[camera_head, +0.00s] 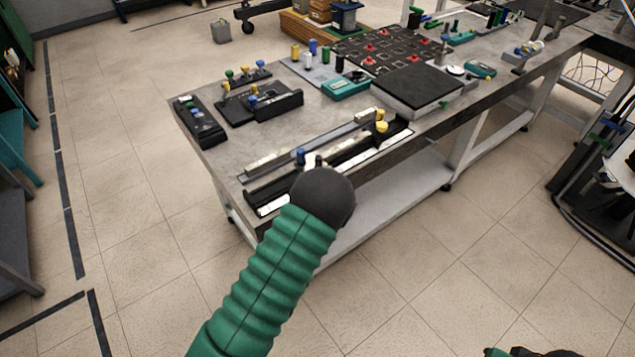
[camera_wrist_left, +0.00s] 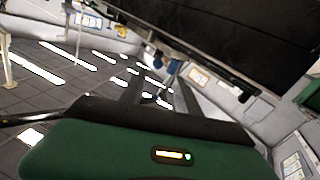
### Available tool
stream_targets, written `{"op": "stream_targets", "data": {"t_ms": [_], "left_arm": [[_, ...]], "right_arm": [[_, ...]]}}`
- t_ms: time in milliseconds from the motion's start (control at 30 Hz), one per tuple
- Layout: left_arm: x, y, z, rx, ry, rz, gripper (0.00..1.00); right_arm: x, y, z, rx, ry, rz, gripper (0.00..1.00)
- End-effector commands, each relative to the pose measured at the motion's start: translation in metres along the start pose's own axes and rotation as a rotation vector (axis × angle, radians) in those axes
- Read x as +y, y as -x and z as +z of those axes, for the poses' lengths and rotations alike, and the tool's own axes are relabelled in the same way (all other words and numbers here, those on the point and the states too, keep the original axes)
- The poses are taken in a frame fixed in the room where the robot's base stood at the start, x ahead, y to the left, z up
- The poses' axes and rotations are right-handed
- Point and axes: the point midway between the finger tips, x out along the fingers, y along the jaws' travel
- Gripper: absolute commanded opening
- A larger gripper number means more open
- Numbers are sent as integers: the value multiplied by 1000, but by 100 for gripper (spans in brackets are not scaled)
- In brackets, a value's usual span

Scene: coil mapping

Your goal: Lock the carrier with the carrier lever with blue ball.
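The carrier lever's blue ball (camera_head: 300,155) stands on the long dark rail assembly (camera_head: 340,152) at the table's near edge. A lever with a yellow ball (camera_head: 382,127) is farther right on the same assembly. In the head view my left arm's green sleeve and dark wrist cover the left gripper and part of the rail. In the left wrist view my left gripper (camera_wrist_left: 158,98) has its two dark fingers apart, with no object clearly held. A blue ball (camera_wrist_left: 155,60) shows beyond the fingers, close to a long dark bar. My right gripper is not recognisable in either view.
Black fixtures with coloured knobs (camera_head: 262,102) and a narrow black box (camera_head: 199,123) stand at the table's left. A raised black plate (camera_head: 416,86) and a teal box (camera_head: 346,88) lie farther back. The floor in front of the table is clear.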

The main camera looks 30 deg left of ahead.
Motion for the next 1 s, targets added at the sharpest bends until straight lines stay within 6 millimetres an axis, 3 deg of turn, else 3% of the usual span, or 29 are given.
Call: {"op": "stream_targets", "data": {"t_ms": [33,400,467,700,1000], "left_arm": [[0,-9,11,9,3,4,39],[-1,-53,10,7,3,3,39],[1,-70,0,2,-2,2,39],[1,-122,1,-1,-1,2,39],[1,-136,1,-2,-1,1,39]], "right_arm": [[0,-24,6,0,0,0,38],[0,-102,25,-1,-1,0,38],[0,-89,22,-2,-1,0,38],[0,-89,21,0,-1,0,38],[0,-90,22,-1,-1,0,38]]}}
